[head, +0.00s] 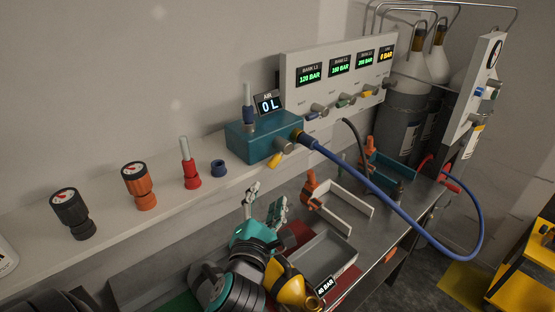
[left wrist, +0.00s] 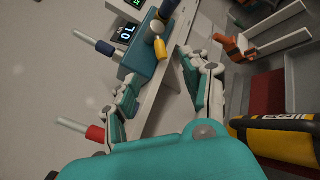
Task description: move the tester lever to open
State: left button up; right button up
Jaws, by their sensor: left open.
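In the left wrist view the teal box (left wrist: 146,64) and the yellow lever (left wrist: 160,48) lie beyond my fingertips. My left gripper (head: 265,203) is open and empty, below and in front of the lever and apart from it. It also shows in the left wrist view (left wrist: 156,72), fingers spread. My right gripper is not in view.
A blue hose (head: 375,187) runs from the tester toward the right. Orange clamps (head: 311,187) stand on the bench. A yellow cylinder (head: 291,287) tagged "40 BAR" is close to my left gripper, by a grey tray (head: 325,254). Red (head: 191,171), orange and black fittings stand on the shelf.

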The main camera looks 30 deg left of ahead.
aim_at(276, 162)
pick_arm(q)
jog(key=p+x, duration=0.3)
jog(key=x, duration=1)
jog(key=shift+w+a, duration=0.1)
jog(key=shift+a, duration=0.1)
jog(key=shift+w+a, duration=0.15)
jog(key=shift+w, duration=0.25)
grip_shut()
jog(key=n+t+y+b, duration=0.1)
jog(key=b, duration=0.4)
jog(key=f+n+t+b, duration=0.1)
jog(key=b, duration=0.4)
jog(key=shift+w+f+n+y, duration=0.35)
jog(key=shift+w+n+y, duration=0.05)
jog(key=shift+r+t+b, duration=0.1)
jog(key=shift+t+b, duration=0.2)
jog(key=shift+w+r, duration=0.1)
jog(key=shift+r, duration=0.05)
